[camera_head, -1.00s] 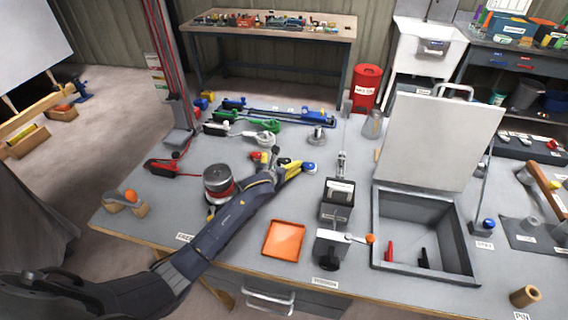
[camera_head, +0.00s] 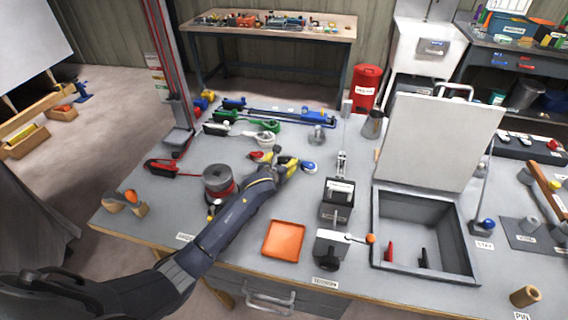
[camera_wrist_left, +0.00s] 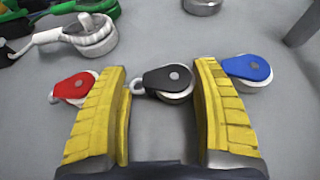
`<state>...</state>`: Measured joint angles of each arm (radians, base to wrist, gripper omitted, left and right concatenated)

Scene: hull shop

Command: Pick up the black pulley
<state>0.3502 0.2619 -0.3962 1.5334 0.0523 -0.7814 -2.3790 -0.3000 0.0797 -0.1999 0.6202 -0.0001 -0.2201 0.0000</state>
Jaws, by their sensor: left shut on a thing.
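The black pulley (camera_wrist_left: 168,80) has a dark teardrop cheek, a pale wheel and a small metal eye. In the left wrist view it sits between the two yellow fingers of my left gripper (camera_wrist_left: 163,95), which is shut on it near their tips. In the head view my left gripper (camera_head: 284,163) is low over the bench, and its fingers mostly hide the black pulley. A red pulley (camera_wrist_left: 75,87) lies just outside the left finger, and a blue pulley (camera_wrist_left: 248,70) just outside the right one. My right gripper is not in view.
A grey spool (camera_head: 217,178) stands beside my left forearm. An orange tray (camera_head: 284,241) lies near the front edge. Green and blue tools (camera_head: 252,125) lie behind the gripper. Right of it stand a dark clamp device (camera_head: 337,200) and an open grey box (camera_head: 380,235).

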